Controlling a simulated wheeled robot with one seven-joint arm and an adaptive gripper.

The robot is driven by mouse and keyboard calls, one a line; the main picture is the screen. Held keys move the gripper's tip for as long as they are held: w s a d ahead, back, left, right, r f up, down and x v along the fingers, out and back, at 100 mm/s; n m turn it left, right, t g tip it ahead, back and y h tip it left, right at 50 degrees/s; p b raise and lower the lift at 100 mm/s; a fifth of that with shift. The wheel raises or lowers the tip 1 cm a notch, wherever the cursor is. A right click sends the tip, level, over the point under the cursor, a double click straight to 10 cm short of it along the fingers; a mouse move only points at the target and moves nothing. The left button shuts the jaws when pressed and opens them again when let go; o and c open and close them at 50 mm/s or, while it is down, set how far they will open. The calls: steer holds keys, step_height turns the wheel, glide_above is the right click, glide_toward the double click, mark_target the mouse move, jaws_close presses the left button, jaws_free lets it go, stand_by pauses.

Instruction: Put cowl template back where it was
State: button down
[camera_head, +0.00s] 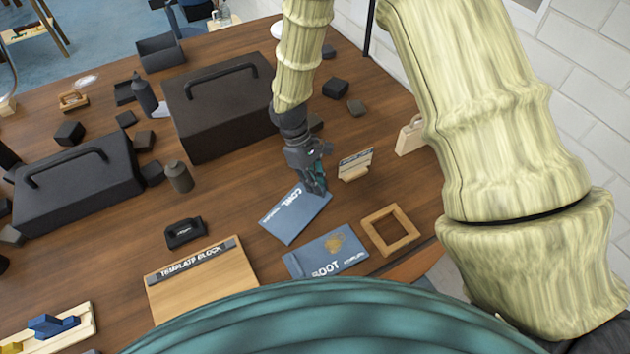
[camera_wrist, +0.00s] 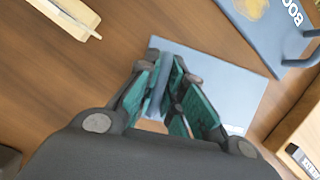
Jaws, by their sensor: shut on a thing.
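The cowl template (camera_head: 290,220) is a flat blue plate with white "COWL" lettering, in the middle of the head view. It also shows in the wrist view (camera_wrist: 235,85), under and beyond my fingers. My gripper (camera_head: 316,187) is at its upper right end in the head view. In the wrist view my gripper (camera_wrist: 165,105) has its teal fingers closed around a blue-grey upright handle of the plate. I cannot tell whether the plate touches the table. A similar blue boot template (camera_head: 325,252) lies close to it, nearer to me.
A wooden template block (camera_head: 205,285) lies front left, a square wooden frame (camera_head: 390,230) right, and a small labelled stand (camera_head: 355,163) behind. A black toolbox (camera_head: 220,105), a second toolbox (camera_head: 78,183) and a dark stamp-like object (camera_head: 185,232) stand left. Bare wood lies left of the plate.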

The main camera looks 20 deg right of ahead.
steer(key=shift+f, duration=0.15)
steer(key=c, duration=1.5)
jaws_free()
steer(key=shift+b+v, duration=2.4)
steer(key=shift+v, duration=3.75)
